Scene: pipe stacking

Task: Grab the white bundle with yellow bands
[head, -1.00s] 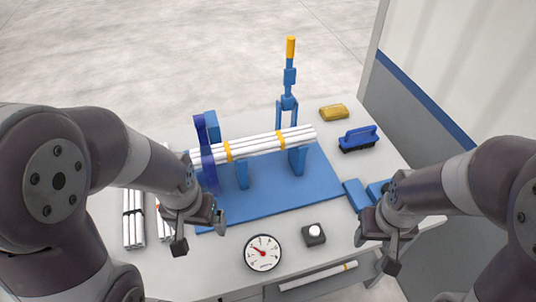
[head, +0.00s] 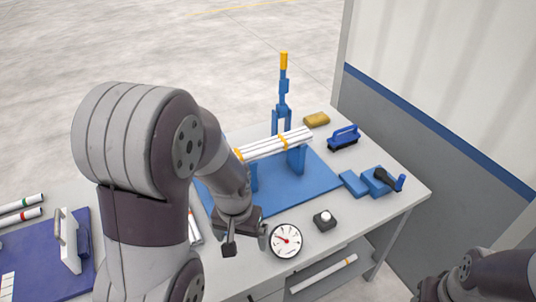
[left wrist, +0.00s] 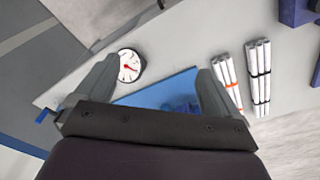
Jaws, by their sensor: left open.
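The white bundle with yellow bands (head: 293,140) lies across blue upright supports (head: 297,160) on a blue base plate (head: 320,182). Its left end is hidden behind my left arm. My left gripper (head: 246,240) is open and empty, above the table in front of the blue plate, nearer than the bundle and apart from it. In the left wrist view, the open fingers (left wrist: 155,75) have table and blue plate between and beyond them; I cannot make out the yellow-banded bundle there.
Other white bundles have an orange band (left wrist: 229,80) and black bands (left wrist: 258,78). A gauge (head: 286,241) and a button box (head: 324,220) stand near the front edge. A brush (head: 343,137), a yellow block (head: 316,119) and a blue vise (head: 378,182) are at right.

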